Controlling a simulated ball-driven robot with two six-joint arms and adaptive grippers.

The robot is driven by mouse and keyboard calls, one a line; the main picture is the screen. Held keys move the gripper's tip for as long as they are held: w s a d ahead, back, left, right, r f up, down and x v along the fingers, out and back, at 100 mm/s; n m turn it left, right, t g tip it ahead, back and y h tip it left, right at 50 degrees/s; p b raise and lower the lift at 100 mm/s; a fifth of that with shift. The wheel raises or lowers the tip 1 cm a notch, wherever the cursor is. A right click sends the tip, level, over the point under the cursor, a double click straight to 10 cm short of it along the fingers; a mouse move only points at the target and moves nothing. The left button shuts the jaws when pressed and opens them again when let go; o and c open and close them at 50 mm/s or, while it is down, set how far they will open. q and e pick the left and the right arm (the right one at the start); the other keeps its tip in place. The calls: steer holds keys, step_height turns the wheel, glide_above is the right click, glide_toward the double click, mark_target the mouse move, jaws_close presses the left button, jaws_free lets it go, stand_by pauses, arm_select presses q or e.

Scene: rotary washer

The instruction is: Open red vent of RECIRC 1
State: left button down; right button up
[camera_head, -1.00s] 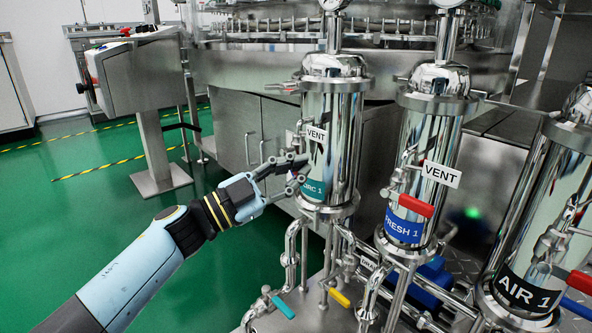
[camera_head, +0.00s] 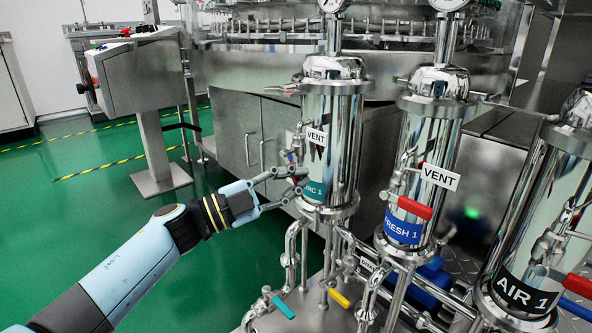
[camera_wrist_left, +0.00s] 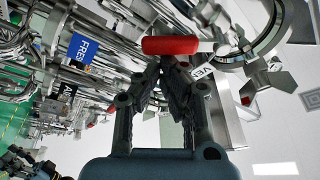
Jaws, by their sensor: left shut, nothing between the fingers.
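The RECIRC 1 housing (camera_head: 335,115) is an upright shiny cylinder with a white VENT tag (camera_head: 316,136) and a teal label (camera_head: 314,190), partly covered by my fingers. My left gripper (camera_head: 300,181) is at its left side, just above the label. In the left wrist view, a red handle (camera_wrist_left: 170,45) lies crosswise just beyond the tips of my left gripper (camera_wrist_left: 160,66). The fingers are shut with nothing between them. I cannot tell whether they touch the handle. In the head view the vent valve is mostly hidden. My right gripper is not in view.
FRESH 1 (camera_head: 419,150) with a red handle (camera_head: 415,207) stands to the right, then AIR 1 (camera_head: 530,220). Pipes with a teal handle (camera_head: 283,308) and a yellow handle (camera_head: 339,298) lie below. Open green floor (camera_head: 90,210) is at left.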

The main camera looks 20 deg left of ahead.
arm_select(q)
steer(key=shift+w+a+f+m, duration=0.1)
steer(key=shift+a+f+m, duration=0.1)
steer(key=shift+m, duration=0.4)
steer(key=shift+w+a+f+m+g+y+p, duration=0.2)
steer(key=shift+a+f+m+g, duration=0.15)
steer(key=shift+m, duration=0.8)
steer(key=shift+w+a+f+m+g+y+p, duration=0.1)
steer(key=shift+w+a+f+m+g, duration=0.3)
steer(key=shift+m, duration=0.7)
steer(key=shift+w+a+f+m+g+y+p, duration=0.15)
steer(key=shift+f+m+g, duration=0.35)
steer(key=shift+m, duration=0.65)
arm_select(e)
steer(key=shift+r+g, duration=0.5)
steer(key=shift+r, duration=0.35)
arm_select(q)
steer(key=shift+s, duration=0.1)
